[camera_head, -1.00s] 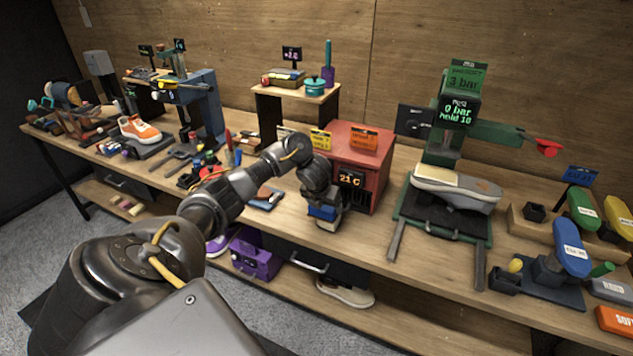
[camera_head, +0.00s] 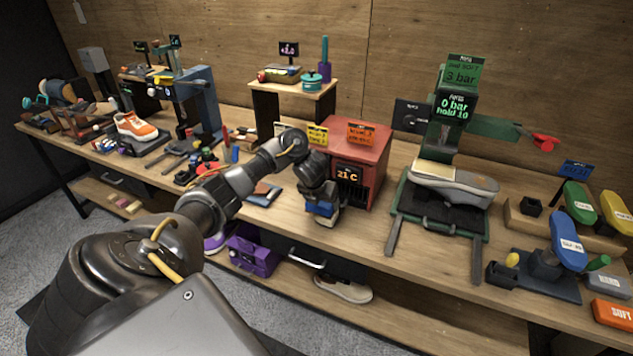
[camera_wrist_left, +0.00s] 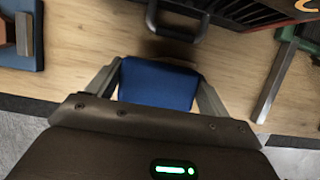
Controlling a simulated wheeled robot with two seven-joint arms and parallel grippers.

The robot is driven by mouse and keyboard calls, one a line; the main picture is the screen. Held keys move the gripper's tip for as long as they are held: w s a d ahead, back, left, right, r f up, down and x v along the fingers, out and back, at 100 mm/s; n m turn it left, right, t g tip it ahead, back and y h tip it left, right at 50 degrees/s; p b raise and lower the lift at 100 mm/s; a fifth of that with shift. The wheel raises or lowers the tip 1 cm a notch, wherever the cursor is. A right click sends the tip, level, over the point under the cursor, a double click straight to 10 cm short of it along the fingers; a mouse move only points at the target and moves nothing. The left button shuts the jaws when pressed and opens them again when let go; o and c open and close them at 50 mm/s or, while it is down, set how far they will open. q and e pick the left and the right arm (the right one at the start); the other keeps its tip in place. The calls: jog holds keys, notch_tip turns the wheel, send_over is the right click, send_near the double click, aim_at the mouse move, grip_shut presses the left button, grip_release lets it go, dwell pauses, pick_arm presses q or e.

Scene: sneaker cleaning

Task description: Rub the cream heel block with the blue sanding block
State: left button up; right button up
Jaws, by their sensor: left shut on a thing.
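The blue sanding block (camera_head: 318,207) is in my left gripper (camera_head: 324,214), in front of the red heater box. In the left wrist view, the blue block (camera_wrist_left: 158,86) sits between the two fingers of the left gripper (camera_wrist_left: 160,78), which are shut on it. The cream heel block (camera_head: 436,170) shows as a pale slab at the heel of a grey shoe (camera_head: 470,184) on the green press, well to the right of the gripper. The gripper and the cream block are apart. My right gripper is not in view.
The red heater box (camera_head: 372,158) stands just behind the held block. The green press (camera_head: 398,205) has two grey rails reaching toward the bench front. Several coloured blocks and a blue stand crowd the right end. Bare bench lies between heater and press.

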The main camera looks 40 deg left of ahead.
pick_arm(q)
jog(key=shift+s+a+f+b, duration=0.1)
jog(key=shift+a+b, duration=0.1)
jog(key=shift+a, duration=0.2)
jog(key=shift+s+a+f+b, duration=0.1)
jog(key=shift+a+b, duration=0.05)
jog(key=shift+a, duration=0.2)
jog(key=r, duration=0.1)
jog(key=r+p, duration=0.1)
jog(key=shift+s+a+r+p, duration=0.2)
jog(key=shift+a+r+p, duration=0.1)
jog(key=shift+w+r+p, duration=0.1)
jog(key=shift+r+p, duration=0.55)
jog(key=shift+p, duration=0.05)
jog(key=shift+w+d+r+p, duration=0.1)
jog(key=shift+d+r+p, duration=0.1)
jog(key=shift+r+p, duration=0.5)
notch_tip(320, 180, up, 3)
jog(key=shift+f+p, duration=0.1)
jog(key=shift+p, duration=1.1)
